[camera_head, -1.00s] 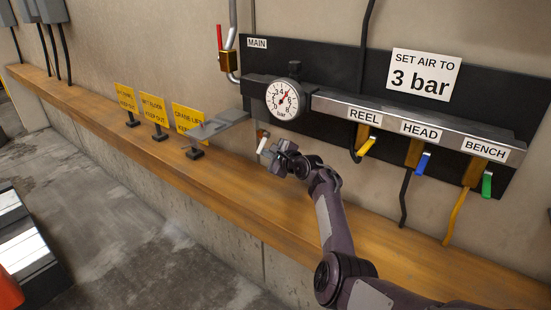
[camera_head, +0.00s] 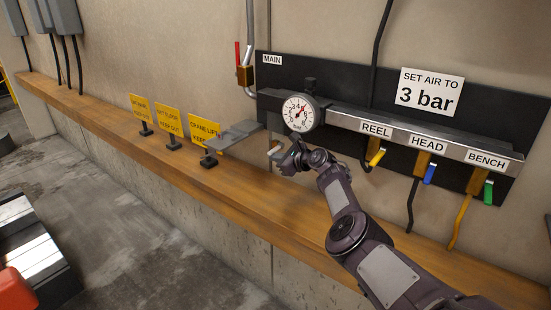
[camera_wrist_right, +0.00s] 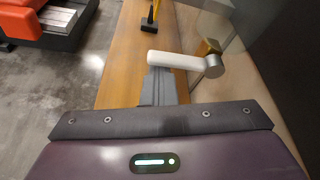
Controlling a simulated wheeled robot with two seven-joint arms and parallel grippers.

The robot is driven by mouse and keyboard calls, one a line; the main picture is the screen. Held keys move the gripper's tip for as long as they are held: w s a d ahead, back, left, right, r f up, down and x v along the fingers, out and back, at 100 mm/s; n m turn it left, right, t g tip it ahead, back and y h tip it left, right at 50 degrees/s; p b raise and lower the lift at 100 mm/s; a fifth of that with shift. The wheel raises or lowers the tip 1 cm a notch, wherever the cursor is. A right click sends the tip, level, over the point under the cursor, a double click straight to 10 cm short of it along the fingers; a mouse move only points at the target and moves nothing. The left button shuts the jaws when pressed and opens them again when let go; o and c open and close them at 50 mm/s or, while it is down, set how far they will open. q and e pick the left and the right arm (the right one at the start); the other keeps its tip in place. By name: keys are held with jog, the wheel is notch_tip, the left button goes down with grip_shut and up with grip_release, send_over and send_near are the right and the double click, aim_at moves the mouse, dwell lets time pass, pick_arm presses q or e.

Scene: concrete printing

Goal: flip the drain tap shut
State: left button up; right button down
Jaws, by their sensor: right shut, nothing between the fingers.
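The drain tap (camera_head: 274,153) hangs under the pressure gauge, and my arm partly hides it. In the right wrist view it has a white lever (camera_wrist_right: 172,60) with a round grey end and a brass body (camera_wrist_right: 207,47) behind. The lever lies roughly crosswise in that view. My right gripper (camera_wrist_right: 159,84) is shut and empty, its fingertips close below the lever; I cannot tell whether they touch it. In the head view the right gripper (camera_head: 287,160) is just beside the tap, below the gauge. My left gripper is not in view.
The gauge (camera_head: 300,113) and grey manifold (camera_head: 345,121) are just above the right gripper. A grey plate (camera_head: 235,134) juts out to the left. Yellow signs (camera_head: 204,132) stand on the wooden ledge (camera_head: 235,190). Yellow, blue and green valve levers hang to the right.

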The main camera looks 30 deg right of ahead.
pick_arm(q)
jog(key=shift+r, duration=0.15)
pick_arm(e)
jog(key=shift+r, duration=0.3)
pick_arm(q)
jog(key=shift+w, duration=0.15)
pick_arm(e)
jog(key=shift+d+r, duration=0.1)
